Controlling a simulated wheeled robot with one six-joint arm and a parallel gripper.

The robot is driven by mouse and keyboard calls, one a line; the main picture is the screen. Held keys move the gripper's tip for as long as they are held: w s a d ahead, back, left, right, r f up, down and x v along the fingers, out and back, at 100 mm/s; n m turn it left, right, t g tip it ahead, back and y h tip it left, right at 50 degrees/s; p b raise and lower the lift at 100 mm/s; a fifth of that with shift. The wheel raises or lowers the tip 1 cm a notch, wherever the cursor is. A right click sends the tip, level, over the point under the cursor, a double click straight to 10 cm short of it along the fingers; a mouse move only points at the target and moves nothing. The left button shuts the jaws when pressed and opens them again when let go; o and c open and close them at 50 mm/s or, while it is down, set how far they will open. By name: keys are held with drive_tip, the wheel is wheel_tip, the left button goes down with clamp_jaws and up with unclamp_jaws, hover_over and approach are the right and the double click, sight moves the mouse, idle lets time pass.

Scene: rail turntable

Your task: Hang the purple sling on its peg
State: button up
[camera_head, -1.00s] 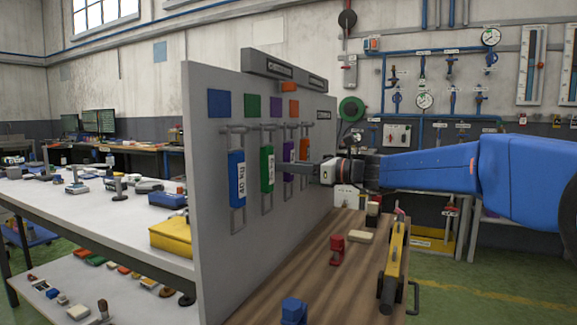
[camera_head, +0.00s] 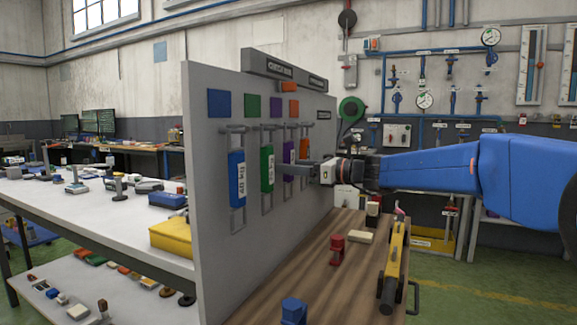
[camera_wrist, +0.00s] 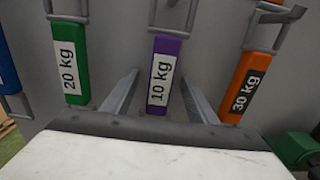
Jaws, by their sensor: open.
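The purple sling (camera_head: 288,152), labelled 10 kg in the wrist view (camera_wrist: 164,73), hangs upright against the grey board (camera_head: 212,140) below a purple square (camera_head: 276,107). In the head view my gripper (camera_head: 287,168) reaches in from the right and partly covers it. In the wrist view my gripper (camera_wrist: 160,95) is open, with one finger on each side of the purple sling's lower part. Gaps show between the fingers and the sling. The sling's top end lies beyond the wrist view's upper edge.
The green 20 kg sling (camera_wrist: 68,65) hangs to the left and the orange 30 kg sling (camera_wrist: 244,85) to the right. A blue sling (camera_head: 237,178) hangs further left. Below is a wooden bench top (camera_head: 325,285) with a red item (camera_head: 337,248) and a yellow tool (camera_head: 396,255).

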drive_tip(key=shift+d, duration=0.1)
drive_tip(key=v, duration=0.9)
drive_tip(key=shift+d, duration=0.25)
idle(1.9)
drive_tip(key=shift+s+d, duration=0.1)
drive_tip(key=shift+s, duration=0.05)
drive_tip(key=s+d+f+n+g+h, duration=0.1)
drive_tip(key=s+d+f+n+h, duration=0.35)
drive_tip(key=s+f, duration=0.45)
drive_tip(key=s+d+f+n+g+h, duration=0.1)
drive_tip(key=s+d+f+n+h, duration=0.25)
drive_tip(key=s+f+n, duration=0.55)
drive_tip(key=s+d+f+n+h, duration=0.8)
drive_tip(key=s+d+f, duration=0.8)
drive_tip(key=s+d, duration=0.3)
drive_tip(key=shift+s+d+f+t+h, duration=0.15)
drive_tip(key=shift+s+d+t+h, duration=0.15)
drive_tip(key=shift+s+h, duration=0.2)
drive_tip(key=shift+n, duration=0.25)
